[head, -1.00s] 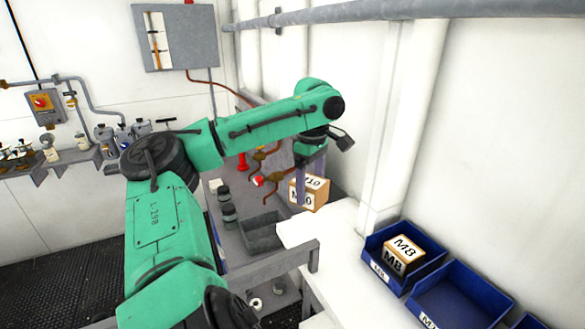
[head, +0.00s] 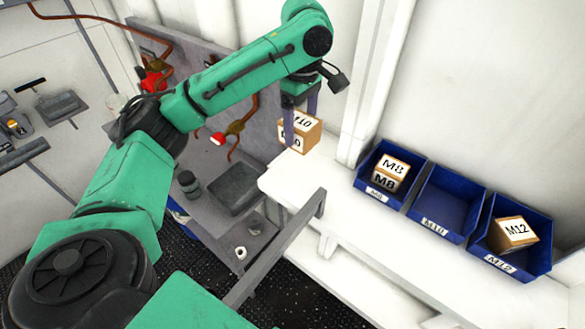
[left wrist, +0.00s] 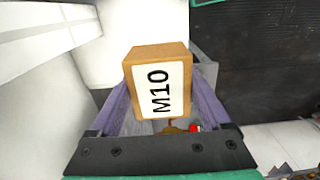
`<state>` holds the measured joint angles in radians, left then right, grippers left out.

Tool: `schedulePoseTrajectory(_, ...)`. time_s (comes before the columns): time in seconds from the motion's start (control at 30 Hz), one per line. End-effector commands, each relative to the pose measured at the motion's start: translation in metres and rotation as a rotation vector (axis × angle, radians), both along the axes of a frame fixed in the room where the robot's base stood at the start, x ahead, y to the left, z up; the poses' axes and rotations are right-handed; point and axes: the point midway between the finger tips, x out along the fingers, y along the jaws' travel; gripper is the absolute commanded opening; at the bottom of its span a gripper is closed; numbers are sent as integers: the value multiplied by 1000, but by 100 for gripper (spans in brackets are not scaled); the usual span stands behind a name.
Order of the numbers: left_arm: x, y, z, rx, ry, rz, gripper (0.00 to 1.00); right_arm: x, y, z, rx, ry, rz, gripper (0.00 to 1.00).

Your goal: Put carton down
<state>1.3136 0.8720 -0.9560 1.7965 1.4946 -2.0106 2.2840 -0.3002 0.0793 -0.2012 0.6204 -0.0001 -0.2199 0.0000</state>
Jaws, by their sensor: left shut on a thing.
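The M10 carton (head: 303,133) is a tan box with white labels, near the left end of the white shelf. My left gripper (head: 298,115) is shut on it, with a purple finger on its near side. In the left wrist view the M10 carton (left wrist: 158,95) sits between the two purple fingers, its label facing the camera. Whether its underside touches anything is hard to tell. The blue M10 bin (head: 443,205) is empty, to the right of the carton. My right gripper is not in view.
The blue M8 bin (head: 375,194) holds an M8 carton (head: 391,172), and the blue M12 bin (head: 540,262) holds an M12 carton (head: 513,232). A grey rail (head: 275,250) stands before the shelf. A grey tray (head: 236,188) and a dark jar (head: 188,182) are at left.

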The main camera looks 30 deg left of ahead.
Motion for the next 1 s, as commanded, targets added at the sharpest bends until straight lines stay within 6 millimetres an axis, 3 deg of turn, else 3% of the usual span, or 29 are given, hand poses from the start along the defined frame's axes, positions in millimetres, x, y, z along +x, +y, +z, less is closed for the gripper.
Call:
schedulePoseTrajectory(0.03,-1,-1,-25,-3,8,-1,5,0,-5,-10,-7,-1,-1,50)
schedulePoseTrajectory(0.17,-1,0,-67,-3,6,1,5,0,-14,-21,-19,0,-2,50)
schedulePoseTrajectory(0.23,-1,2,-77,1,3,5,5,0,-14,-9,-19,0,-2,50)
schedulePoseTrajectory(0.53,0,2,-132,0,1,3,5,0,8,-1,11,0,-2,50)
schedulePoseTrajectory(0.63,0,2,-142,0,-3,3,5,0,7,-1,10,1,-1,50)
schedulePoseTrajectory(0.87,0,2,-143,0,-3,3,5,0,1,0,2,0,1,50)
schedulePoseTrajectory(0.9,0,2,-144,0,-2,3,89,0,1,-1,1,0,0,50)
schedulePoseTrajectory(0.93,0,2,-144,0,-2,3,100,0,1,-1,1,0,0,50)
schedulePoseTrajectory(1.0,0,2,-144,0,-2,3,100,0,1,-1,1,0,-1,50)
